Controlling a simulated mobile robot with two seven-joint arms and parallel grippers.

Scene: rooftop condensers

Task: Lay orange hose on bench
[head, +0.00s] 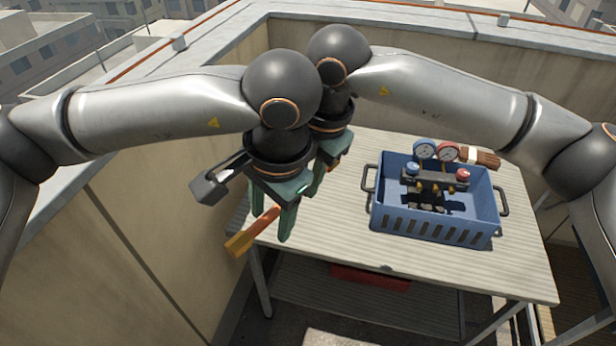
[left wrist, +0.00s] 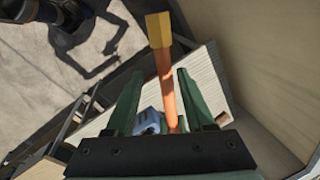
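The orange hose (head: 264,222) shows as a short straight length with a yellow-brown end (head: 238,244), slanting down to the left past the bench's left edge. My left gripper (head: 287,215) has its green fingers spread around it. In the left wrist view the hose (left wrist: 168,85) lies between the fingers, nearer the right one, with a gap at the left one. My right gripper (head: 322,175) is close behind the left one and mostly hidden. Whether it holds the hose's hidden far part I cannot tell. The ribbed, pale bench (head: 330,240) stands below and to the right.
A blue crate (head: 430,228) with side handles stands on the bench, holding a manifold with two gauges (head: 436,151). A brown and white item (head: 484,158) lies behind it. A red object (head: 370,279) is under the bench. The bench's front strip is clear; a parapet wall borders the left.

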